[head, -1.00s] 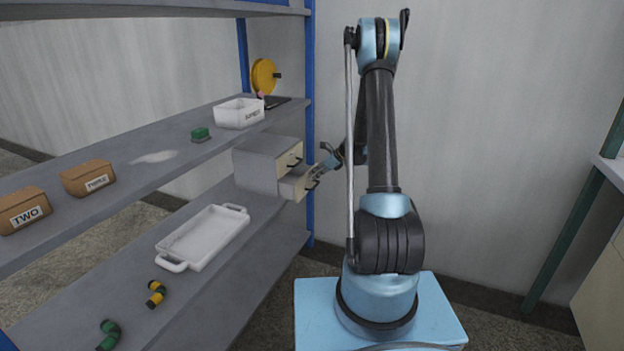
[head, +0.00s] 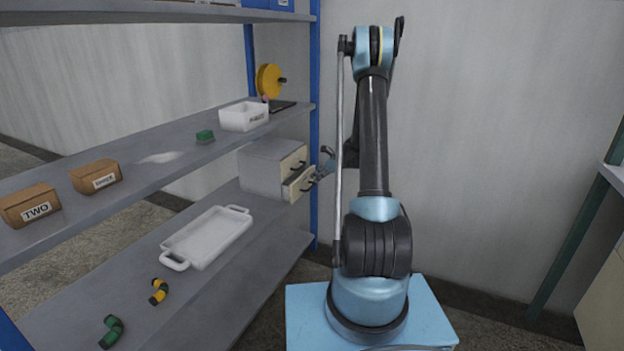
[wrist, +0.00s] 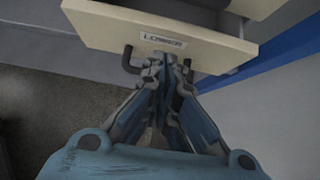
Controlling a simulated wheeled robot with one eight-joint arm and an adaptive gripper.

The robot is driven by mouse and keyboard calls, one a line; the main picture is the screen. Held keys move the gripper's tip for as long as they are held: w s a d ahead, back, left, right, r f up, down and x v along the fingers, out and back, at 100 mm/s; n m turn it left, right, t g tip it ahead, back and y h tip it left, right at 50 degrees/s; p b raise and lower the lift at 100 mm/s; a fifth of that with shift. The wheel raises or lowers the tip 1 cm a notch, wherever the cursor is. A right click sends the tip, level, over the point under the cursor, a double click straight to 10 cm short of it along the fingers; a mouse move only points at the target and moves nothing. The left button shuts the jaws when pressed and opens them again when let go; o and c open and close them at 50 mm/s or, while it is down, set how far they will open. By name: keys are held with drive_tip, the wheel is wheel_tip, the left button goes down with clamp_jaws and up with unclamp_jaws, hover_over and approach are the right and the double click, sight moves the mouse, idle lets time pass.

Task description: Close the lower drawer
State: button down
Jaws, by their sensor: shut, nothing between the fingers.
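A grey two-drawer cabinet (head: 262,170) stands on the shelf, with cream drawer fronts and dark handles. The upper drawer (head: 293,160) looks shut. The lower drawer (head: 298,186) stands partly out; in the wrist view its front (wrist: 120,27) carries a "LOWER" label, and some of its inside shows behind the front. My gripper (wrist: 163,64) is shut and empty. Its fingertips are at the drawer front, just below the label and between the ends of the dark handle (wrist: 128,60), which they partly hide. I cannot tell whether they touch it. In the head view my gripper (head: 320,171) is beside the drawer.
A blue rack post (head: 314,130) stands close behind the drawer. A white tray (head: 208,238) and hose pieces (head: 159,291) lie on the same shelf. The upper shelf holds a white bin (head: 243,116) and brown boxes (head: 96,177). Floor shows right of my base.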

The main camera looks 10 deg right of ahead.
sight(309, 172)
drive_tip(key=v, duration=1)
drive_tip(key=w+d, duration=0.3)
drive_tip(key=d, duration=0.1)
drive_tip(key=w+a+r+x, duration=0.1)
drive_tip(key=r+x, duration=0.1)
drive_tip(key=x, duration=1.1)
drive_tip(key=shift+a, duration=0.35)
drive_tip(key=shift+w, duration=0.1)
drive_tip(key=shift+w+a, duration=0.4)
drive_tip(key=shift+a, duration=0.2)
drive_tip(key=shift+w+a, duration=0.35)
drive_tip(key=shift+a, duration=0.25)
drive_tip(key=shift+d, duration=0.1)
